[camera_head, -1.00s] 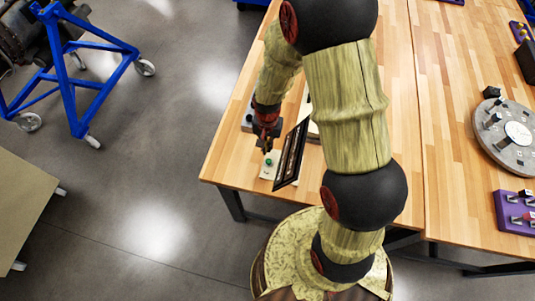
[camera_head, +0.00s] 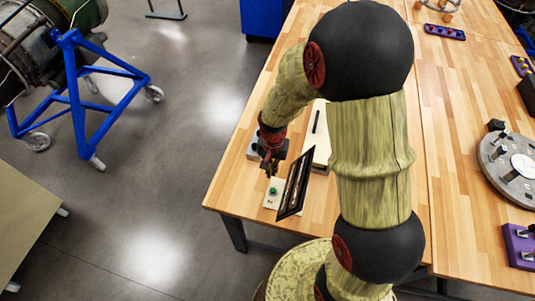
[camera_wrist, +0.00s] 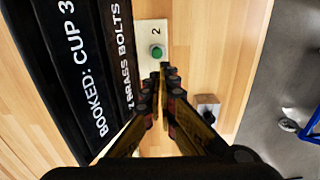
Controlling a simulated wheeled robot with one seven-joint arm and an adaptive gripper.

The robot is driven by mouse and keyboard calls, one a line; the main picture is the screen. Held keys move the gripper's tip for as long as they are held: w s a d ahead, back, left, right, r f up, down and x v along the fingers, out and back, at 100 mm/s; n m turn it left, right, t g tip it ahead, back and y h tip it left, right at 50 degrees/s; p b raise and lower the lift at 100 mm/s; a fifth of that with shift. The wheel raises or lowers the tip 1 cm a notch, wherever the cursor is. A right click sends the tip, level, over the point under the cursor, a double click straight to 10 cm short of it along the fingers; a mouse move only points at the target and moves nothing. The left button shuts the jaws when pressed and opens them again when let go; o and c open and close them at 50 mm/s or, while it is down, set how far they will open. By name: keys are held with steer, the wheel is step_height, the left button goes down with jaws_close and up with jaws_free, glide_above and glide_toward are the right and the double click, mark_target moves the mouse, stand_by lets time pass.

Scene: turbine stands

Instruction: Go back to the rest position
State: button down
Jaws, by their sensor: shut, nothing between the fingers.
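My gripper (camera_head: 271,172) hangs over the near left part of the wooden table, just above a green button (camera_head: 273,191) on a pale plate. In the wrist view the two fingers of my gripper (camera_wrist: 164,70) are together and empty. The green button (camera_wrist: 157,52) shows just beyond the fingertips, on a plate (camera_wrist: 153,34) marked 2. I see a gap between tips and button in the head view. The rest position itself is not marked in any view.
A dark tilted display (camera_head: 295,182) stands close right of my gripper; the wrist view shows its text, "BOOKED: CUP 3" and "BRASS BOLTS". A grey round plate (camera_head: 515,160) and a purple block (camera_head: 522,245) lie at right. A blue wheeled stand (camera_head: 75,100) is on the floor at left.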

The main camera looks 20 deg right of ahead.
steer(key=s+r+n+t+b, duration=0.5)
steer(key=s+r+n+b, duration=0.2)
steer(key=s+r+b, duration=0.5)
steer(key=s+b, duration=0.3)
steer(key=b, duration=0.3)
steer(key=shift+s+a+r+t, duration=0.3)
steer(key=shift+s+r, duration=0.05)
steer(key=shift+r, duration=0.05)
stand_by(1.3)
